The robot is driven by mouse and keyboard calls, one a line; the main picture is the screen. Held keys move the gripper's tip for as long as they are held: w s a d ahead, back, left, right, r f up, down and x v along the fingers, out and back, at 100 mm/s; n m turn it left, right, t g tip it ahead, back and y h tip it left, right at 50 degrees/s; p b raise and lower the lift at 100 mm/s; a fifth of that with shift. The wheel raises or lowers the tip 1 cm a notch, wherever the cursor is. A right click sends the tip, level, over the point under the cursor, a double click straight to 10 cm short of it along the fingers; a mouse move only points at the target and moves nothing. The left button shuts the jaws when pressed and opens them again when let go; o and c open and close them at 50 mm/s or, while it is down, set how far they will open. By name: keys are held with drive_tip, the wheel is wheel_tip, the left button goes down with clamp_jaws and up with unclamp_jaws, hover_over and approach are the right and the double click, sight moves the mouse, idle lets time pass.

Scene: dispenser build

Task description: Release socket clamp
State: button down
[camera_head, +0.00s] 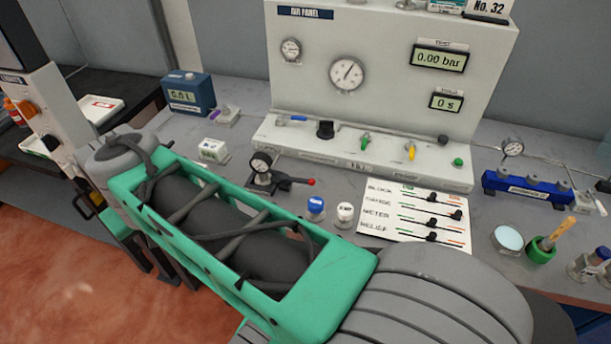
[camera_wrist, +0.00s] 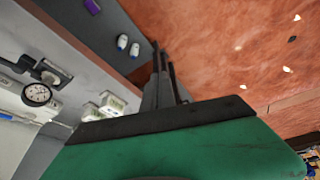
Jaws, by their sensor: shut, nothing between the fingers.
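A small black-rimmed gauge (camera_head: 262,163) stands in a dark socket clamp (camera_head: 266,183) on the grey bench. The clamp's black lever ends in a red knob (camera_head: 311,182) and points right. In the wrist view a gauge (camera_wrist: 36,93) shows at the left, beside dark fittings. I cannot tell from these frames whether the clamp is tight or loose. My gripper (camera_wrist: 167,72) is shut and empty, its dark fingers over the orange floor past the bench edge. It is apart from the clamp. In the head view my green arm crosses in front of the bench.
The air panel (camera_head: 390,40) stands behind, with valves along its base. A blue cap (camera_head: 315,205), a white cap (camera_head: 345,212) and a label board (camera_head: 415,219) lie right of the clamp. A blue meter (camera_head: 187,95) and a white box (camera_head: 213,149) are to the left.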

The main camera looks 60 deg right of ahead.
drive_tip(key=s+d+f+m+g+h+b, duration=0.15)
drive_tip(key=d+m+b, duration=0.45)
drive_tip(key=d, duration=1.2)
wheel_tip(320, 180, up, 3)
drive_tip(key=m+g+h+b, duration=0.1)
drive_tip(key=m+h+b, duration=0.1)
drive_tip(key=m+b, duration=0.45)
hover_over(292, 180)
drive_tip(key=s+d+p, duration=0.1)
drive_tip(key=s+d, duration=0.2)
drive_tip(key=m, duration=0.1)
drive_tip(key=shift+f+g+y, duration=0.1)
drive_tip(key=shift+g+y, duration=0.15)
drive_tip(key=b+x, duration=0.1)
drive_tip(key=x, duration=0.9)
drive_tip(key=shift+f, duration=0.2)
drive_tip(key=a, duration=0.4)
drive_tip(key=shift+s+f+b, duration=0.25)
drive_tip(key=shift+s+b, duration=0.05)
drive_tip(key=shift+b, duration=0.1)
